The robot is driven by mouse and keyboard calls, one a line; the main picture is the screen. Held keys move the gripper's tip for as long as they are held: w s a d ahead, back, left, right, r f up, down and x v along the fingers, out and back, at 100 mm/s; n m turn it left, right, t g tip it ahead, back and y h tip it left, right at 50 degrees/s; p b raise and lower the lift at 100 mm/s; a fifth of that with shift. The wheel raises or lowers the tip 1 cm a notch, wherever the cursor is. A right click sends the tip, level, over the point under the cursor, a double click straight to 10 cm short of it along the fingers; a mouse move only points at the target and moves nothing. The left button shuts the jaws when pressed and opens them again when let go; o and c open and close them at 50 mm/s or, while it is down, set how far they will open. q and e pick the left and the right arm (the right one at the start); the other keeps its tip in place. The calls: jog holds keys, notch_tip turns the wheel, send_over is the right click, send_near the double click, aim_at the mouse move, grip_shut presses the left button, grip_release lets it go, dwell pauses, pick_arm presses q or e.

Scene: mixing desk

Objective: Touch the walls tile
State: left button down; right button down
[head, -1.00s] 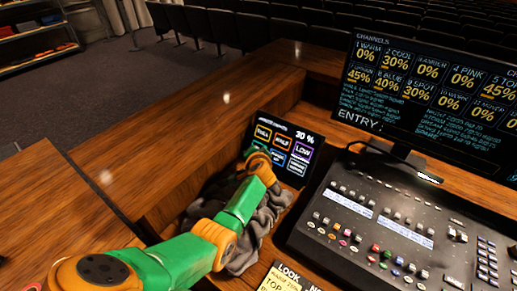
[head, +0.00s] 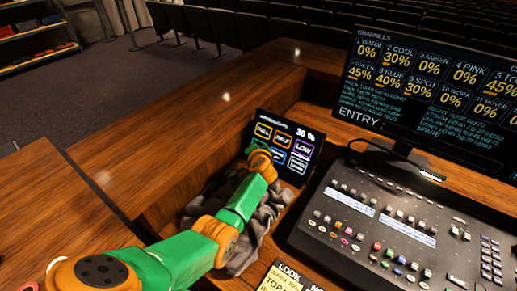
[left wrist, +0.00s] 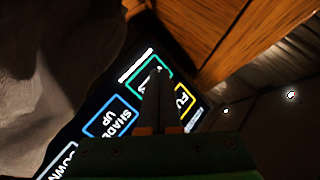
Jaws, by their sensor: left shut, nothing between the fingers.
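A small black touch panel (head: 303,171) with coloured outlined tiles and a "30 %" reading stands tilted on the desk. In the left wrist view, a green-outlined tile (left wrist: 137,70) lies behind my fingers; its label is mostly covered, so I cannot read it fully. It sits between the yellow FULL tile (left wrist: 184,98) and the blue SHADES UP tile (left wrist: 112,116). In the head view my left gripper hides the panel's lower left. My left gripper (left wrist: 157,76) is shut and empty, its tips over the green tile; I cannot tell whether they touch. My right gripper is not in view.
Crumpled grey cloth (head: 272,212) lies under and beside my left arm. The mixing desk (head: 375,225) and a large monitor (head: 430,95) stand to the right. A printed note (head: 285,278) lies at the front. Wooden desk edges enclose the panel's left side.

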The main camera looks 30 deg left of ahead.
pick_arm(q)
jog(key=shift+w+f+b, duration=0.2)
jog(key=shift+w+b, duration=0.1)
jog(key=shift+b, duration=0.25)
dwell(0.8)
dwell(0.3)
jog(key=shift+s+r+p, duration=0.3)
jog(key=shift+r+p, duration=0.05)
jog(key=shift+p, duration=0.45)
jog(key=shift+s+r+p, duration=0.1)
jog(key=shift+s+p, duration=0.15)
jog(key=shift+p, duration=0.2)
